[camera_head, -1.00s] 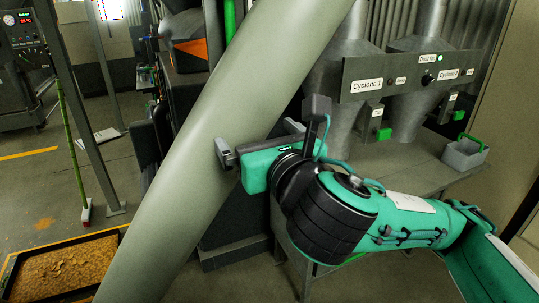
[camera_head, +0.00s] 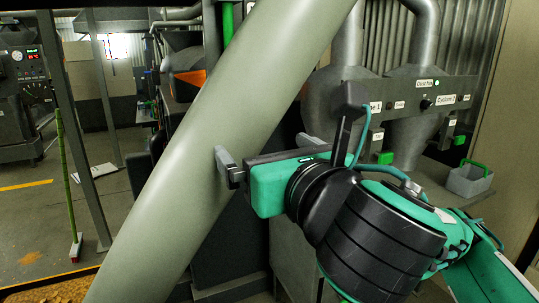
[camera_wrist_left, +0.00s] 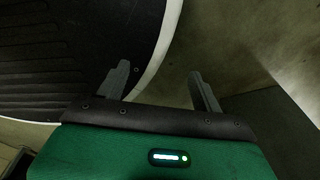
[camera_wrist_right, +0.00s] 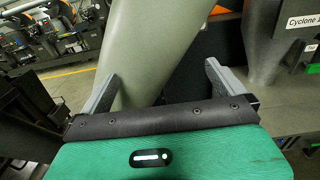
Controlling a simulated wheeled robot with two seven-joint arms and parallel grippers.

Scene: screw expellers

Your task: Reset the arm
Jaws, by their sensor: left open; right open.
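My right arm comes in from the right in the head view. Its right gripper (camera_head: 268,152) is open and empty, in front of the thick grey-green slanted pipe (camera_head: 205,165). In the right wrist view the two fingers of this gripper (camera_wrist_right: 160,88) stand apart, with the pipe (camera_wrist_right: 165,45) beyond them; whether they touch it I cannot tell. My left gripper (camera_wrist_left: 160,88) shows only in the left wrist view. It is open, with nothing between its fingers, near a dark ribbed surface with a pale rim (camera_wrist_left: 75,50).
A panel (camera_head: 430,98) with cyclone labels stands at the right, before grey metal ducts. A grey bin with a green handle (camera_head: 468,181) sits on a bench there. A tray of brown material (camera_head: 50,292) is at the lower left. A green-handled broom (camera_head: 68,185) stands at left.

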